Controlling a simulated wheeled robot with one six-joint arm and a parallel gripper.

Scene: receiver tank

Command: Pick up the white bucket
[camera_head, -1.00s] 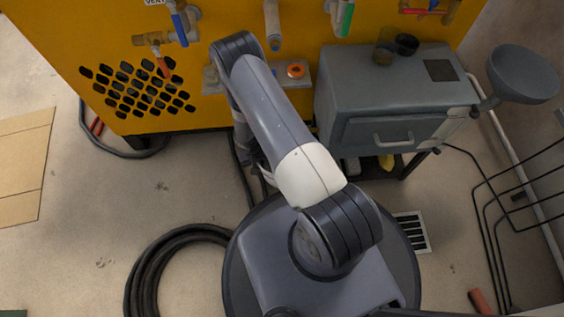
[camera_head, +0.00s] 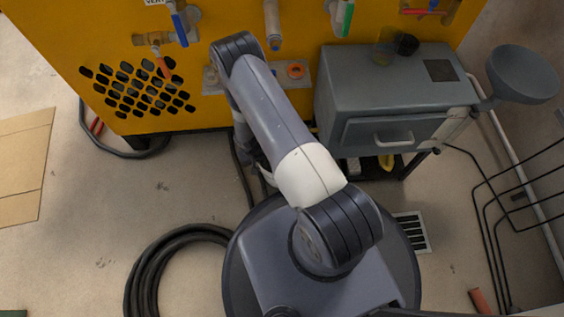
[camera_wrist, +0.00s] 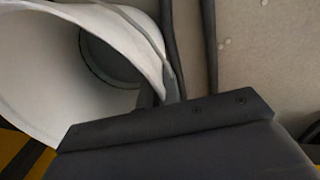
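The white bucket (camera_wrist: 45,65) fills the left of the wrist view, tilted in the picture, with its open mouth and dark inner bottom showing. A grey strip runs along its rim. My gripper (camera_wrist: 158,95) is at the right end of the rim, with its dark body across the bottom of the view. Narrow finger parts show close to the rim, apparently on either side of it. Whether they press on it cannot be told. In the head view my arm hides most of the bucket and the gripper; only a small pale patch (camera_head: 266,176) shows beside the forearm.
A yellow machine (camera_head: 100,45) with valves stands behind the arm. A grey cabinet (camera_head: 345,90) with a drawer and a funnel (camera_head: 522,73) are at right. A coiled black hose (camera_head: 150,265) lies at lower left, a floor grate (camera_head: 412,232) at right.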

